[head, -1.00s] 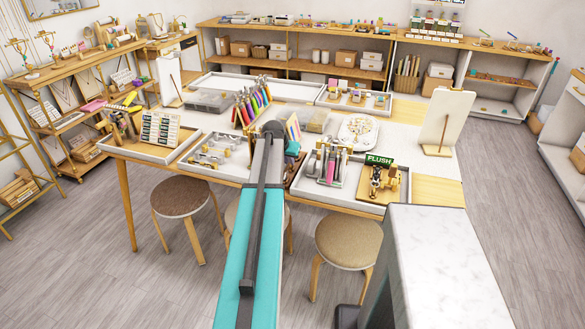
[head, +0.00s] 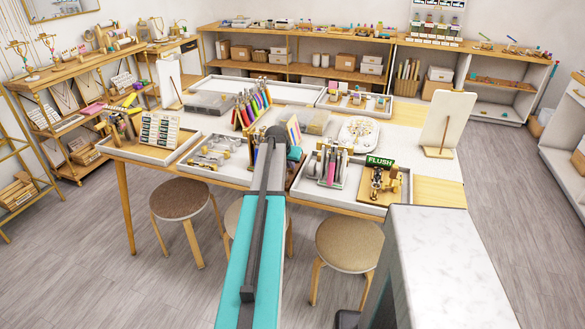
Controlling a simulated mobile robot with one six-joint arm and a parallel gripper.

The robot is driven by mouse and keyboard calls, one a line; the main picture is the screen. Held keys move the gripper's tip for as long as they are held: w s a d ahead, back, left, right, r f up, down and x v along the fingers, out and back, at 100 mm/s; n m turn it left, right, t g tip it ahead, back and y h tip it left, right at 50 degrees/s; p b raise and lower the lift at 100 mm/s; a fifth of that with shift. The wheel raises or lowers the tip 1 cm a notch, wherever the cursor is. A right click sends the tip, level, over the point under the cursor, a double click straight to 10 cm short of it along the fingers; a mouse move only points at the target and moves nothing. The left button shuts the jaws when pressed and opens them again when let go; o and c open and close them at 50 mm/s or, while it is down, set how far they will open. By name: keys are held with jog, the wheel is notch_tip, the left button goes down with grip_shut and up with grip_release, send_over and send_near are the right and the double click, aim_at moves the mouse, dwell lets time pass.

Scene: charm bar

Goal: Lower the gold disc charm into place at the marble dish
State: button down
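A pale dish (head: 358,132) with small gold and coloured pieces on it lies right of the middle of the work table; it may be the marble dish, but I cannot tell its material. I cannot pick out the gold disc charm at this size. My teal and grey arm reaches from the bottom of the head view up over the table's front edge. Its far end hides the table behind it. A small teal part shows just right of that end, probably mine. My gripper's fingers are not visible, so what they hold is hidden.
Stools (head: 348,245) stand at the front. A pale marble-topped block (head: 450,265) fills the lower right.

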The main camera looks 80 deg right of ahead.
jog(key=shift+r, duration=0.15)
jog(key=shift+r+p, duration=1.05)
jog(key=shift+r, duration=1.3)
jog(key=shift+r, duration=0.1)
